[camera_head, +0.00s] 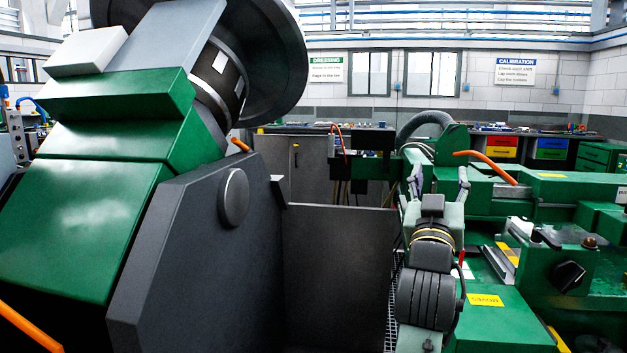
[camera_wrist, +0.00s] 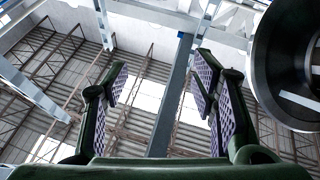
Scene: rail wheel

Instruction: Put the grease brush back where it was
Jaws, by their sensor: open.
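I cannot make out the grease brush in either view. My gripper (camera_wrist: 162,78) shows in the wrist view with its two padded fingers wide apart and nothing between them. It points up toward the roof. A small red upright thing beside my arm (camera_head: 461,258) is too small to identify.
A large dark wheel-like disc (camera_head: 275,60) sits on the green machine (camera_head: 95,205) at left. A dark round part (camera_wrist: 290,65) is close right of my gripper. Green machinery (camera_head: 570,195) fills the right. A cluttered bench (camera_head: 490,128) runs behind.

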